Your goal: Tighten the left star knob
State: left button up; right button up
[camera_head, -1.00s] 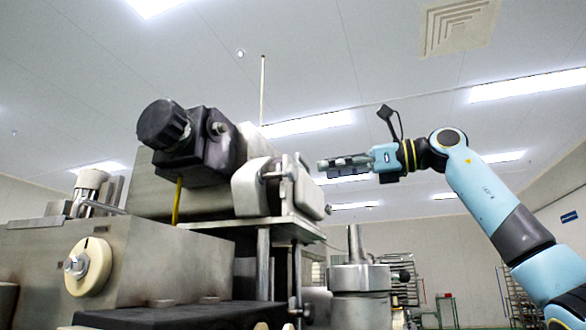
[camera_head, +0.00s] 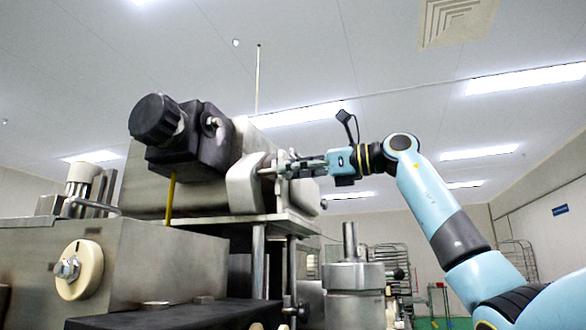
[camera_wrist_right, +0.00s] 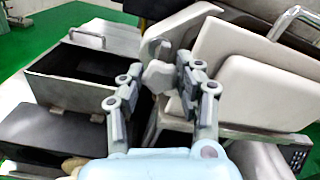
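A pale grey lobed knob (camera_wrist_right: 160,76), which looks like the star knob, shows in the right wrist view between my right gripper's fingers, beside a pale housing. My right gripper (camera_wrist_right: 160,70) is open around it, with a gap on the left finger's side and the right finger close to it. In the head view my right gripper (camera_head: 284,167) reaches from the right to the side of the pale housing (camera_head: 246,184). The knob is largely hidden there by the fingers, and I cannot tell whether they touch it. My left gripper is not in view.
A big black knob (camera_head: 157,120) on a black block stands at the machine's upper left. A cream disc (camera_head: 79,270) sits on the lower steel body. An open steel box (camera_wrist_right: 85,70) lies left in the wrist view. Right of my arm is open room.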

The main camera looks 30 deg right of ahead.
jog(key=c, duration=0.5)
jog(key=shift+w+d+m+p, duration=0.1)
jog(key=shift+m+p, duration=7.95)
jog(key=shift+m, duration=0.65)
jog(key=o, duration=1.1)
jog(key=shift+f, duration=0.1)
